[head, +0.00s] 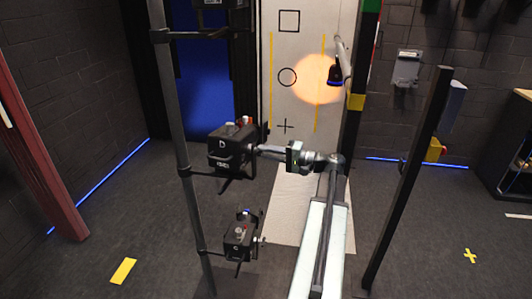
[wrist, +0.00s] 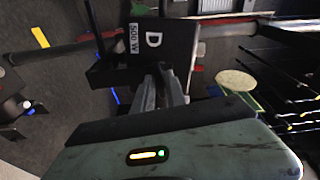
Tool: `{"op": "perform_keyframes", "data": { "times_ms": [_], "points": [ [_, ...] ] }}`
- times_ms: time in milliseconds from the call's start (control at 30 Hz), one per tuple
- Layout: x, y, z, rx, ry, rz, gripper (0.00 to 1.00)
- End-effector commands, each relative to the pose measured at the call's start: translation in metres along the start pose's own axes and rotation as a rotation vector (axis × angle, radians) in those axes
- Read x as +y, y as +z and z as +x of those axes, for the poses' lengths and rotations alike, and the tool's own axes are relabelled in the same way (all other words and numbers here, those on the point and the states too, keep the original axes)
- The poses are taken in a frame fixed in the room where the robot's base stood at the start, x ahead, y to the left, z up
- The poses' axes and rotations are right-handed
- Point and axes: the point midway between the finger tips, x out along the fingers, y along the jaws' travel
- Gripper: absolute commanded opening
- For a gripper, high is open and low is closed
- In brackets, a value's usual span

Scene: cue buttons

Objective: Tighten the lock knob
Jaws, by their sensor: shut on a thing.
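A black stage lamp (head: 231,150) marked D hangs on the dark vertical pole (head: 178,130). In the wrist view the lamp (wrist: 170,45) shows its D mark and a 500 W label. My gripper (head: 260,150) reaches in from the right, at the right side of this lamp. In the wrist view my gripper's fingers (wrist: 163,80) are close together at the lamp's near edge, shut on the lock knob. The knob itself is hidden by the fingers, so its turn cannot be seen.
A second black lamp (head: 240,238) hangs lower on the same pole. Another dark post (head: 410,170) stands to the right of my arm. A pale panel (head: 290,75) with drawn shapes and a warm light spot stands behind. The floor at left is mostly clear.

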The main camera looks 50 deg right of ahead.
Motion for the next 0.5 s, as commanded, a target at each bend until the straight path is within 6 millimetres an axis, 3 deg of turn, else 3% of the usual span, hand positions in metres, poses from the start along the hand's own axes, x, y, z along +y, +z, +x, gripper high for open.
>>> {"op": "perform_keyframes", "data": {
  "times_ms": [500],
  "points": [
    [0.0003, -0.0001, 0.0002, 0.0, 0.001, 0.135, 0.0]
  ]
}}
